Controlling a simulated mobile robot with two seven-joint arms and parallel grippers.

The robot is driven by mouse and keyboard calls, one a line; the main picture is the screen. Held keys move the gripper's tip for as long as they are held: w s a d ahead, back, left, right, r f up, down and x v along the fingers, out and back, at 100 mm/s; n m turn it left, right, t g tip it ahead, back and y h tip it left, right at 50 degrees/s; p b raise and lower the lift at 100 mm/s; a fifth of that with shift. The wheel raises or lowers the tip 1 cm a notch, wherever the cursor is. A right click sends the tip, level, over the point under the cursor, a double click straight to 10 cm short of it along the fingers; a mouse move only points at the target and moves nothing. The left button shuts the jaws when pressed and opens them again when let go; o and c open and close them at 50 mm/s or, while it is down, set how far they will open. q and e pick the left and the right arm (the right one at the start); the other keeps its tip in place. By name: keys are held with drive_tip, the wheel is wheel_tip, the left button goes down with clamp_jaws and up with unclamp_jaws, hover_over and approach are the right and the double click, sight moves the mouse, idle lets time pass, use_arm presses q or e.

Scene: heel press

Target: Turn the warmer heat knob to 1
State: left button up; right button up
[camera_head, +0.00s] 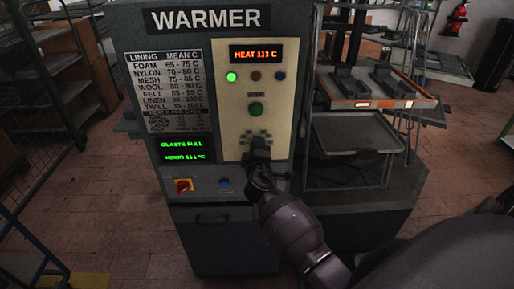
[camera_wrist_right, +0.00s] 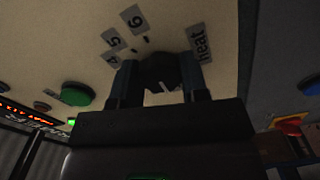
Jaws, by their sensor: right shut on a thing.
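The grey warmer (camera_head: 222,215) stands in front of me, with a cream control panel. The dark heat knob (camera_wrist_right: 160,72) sits between the two fingers of my right gripper (camera_wrist_right: 161,84), which is shut on it. A pale pointer mark shows on the knob's near side. Beside it are grey labels 4, 5 and 6 (camera_wrist_right: 133,18) and a "heat" label (camera_wrist_right: 199,42); the label 1 cannot be made out. In the head view my right gripper (camera_head: 260,147) reaches the panel's lower part and hides the knob. My left gripper is not in view.
Above are a display reading about "HEAT 111 C" (camera_head: 256,54), a lit green lamp (camera_head: 231,77) and a green button (camera_head: 256,109). A red-yellow switch (camera_head: 184,186) and a blue button (camera_head: 224,183) sit lower left. A rack with trays (camera_head: 358,135) stands right.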

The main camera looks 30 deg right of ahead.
drive_tip(key=shift+n, duration=0.3)
drive_tip(key=o, duration=0.9)
drive_tip(key=v, duration=1)
drive_tip(key=shift+s+a+b, duration=0.2)
drive_tip(key=shift+s+b, duration=0.15)
